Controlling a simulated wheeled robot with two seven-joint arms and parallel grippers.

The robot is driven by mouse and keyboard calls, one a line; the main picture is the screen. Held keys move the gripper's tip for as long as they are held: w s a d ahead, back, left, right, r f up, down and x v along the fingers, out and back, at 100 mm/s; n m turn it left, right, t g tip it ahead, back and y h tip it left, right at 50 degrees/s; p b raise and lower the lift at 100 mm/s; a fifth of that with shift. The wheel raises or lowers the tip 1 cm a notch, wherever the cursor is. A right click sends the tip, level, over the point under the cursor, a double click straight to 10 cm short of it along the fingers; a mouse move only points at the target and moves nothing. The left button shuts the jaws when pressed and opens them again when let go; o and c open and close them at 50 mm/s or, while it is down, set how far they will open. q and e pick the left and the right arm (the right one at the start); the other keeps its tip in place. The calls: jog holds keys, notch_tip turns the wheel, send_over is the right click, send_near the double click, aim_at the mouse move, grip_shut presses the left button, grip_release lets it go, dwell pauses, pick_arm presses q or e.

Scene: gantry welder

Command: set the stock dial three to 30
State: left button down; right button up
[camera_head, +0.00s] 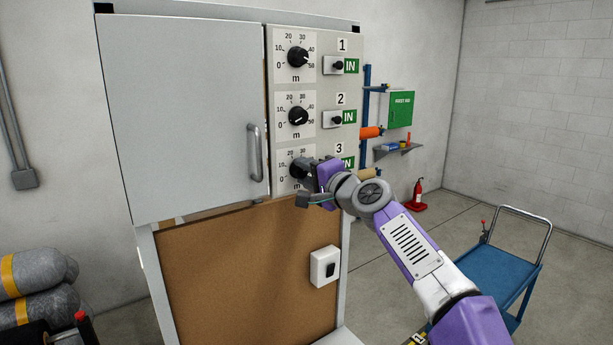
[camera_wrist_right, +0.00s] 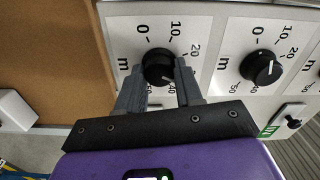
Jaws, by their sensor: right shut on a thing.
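Stock dial three (camera_head: 298,169) is a round black knob on a white scale plate, the lowest of a column of dials on the cabinet's grey panel. My right gripper (camera_head: 310,172) is at it, shut on the knob. In the right wrist view the knob (camera_wrist_right: 158,66) sits between the two grey fingers of the gripper (camera_wrist_right: 158,82). There the 0, 10 and 20 marks show, but a finger covers part of the scale past 20. A small pale mark on the knob seems to face lower right; its exact reading is unclear. My left gripper is not in view.
Dial two (camera_head: 298,116) and dial one (camera_head: 298,57) are above, with small IN switches (camera_head: 337,118) to their right. The grey cabinet door (camera_head: 190,110) with a handle is at left. A brown board (camera_head: 250,270) with a white switch box (camera_head: 324,266) is below.

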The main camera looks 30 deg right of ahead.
dwell(0.5)
jog(key=o, duration=1)
jog(key=shift+o, duration=0.2)
jog(key=shift+s, duration=0.1)
jog(key=s+b, duration=0.1)
jog(key=s, duration=0.6)
jog(key=shift+s+d+b, duration=0.2)
jog(key=shift+d+b, duration=0.1)
jog(key=shift+b, duration=0.1)
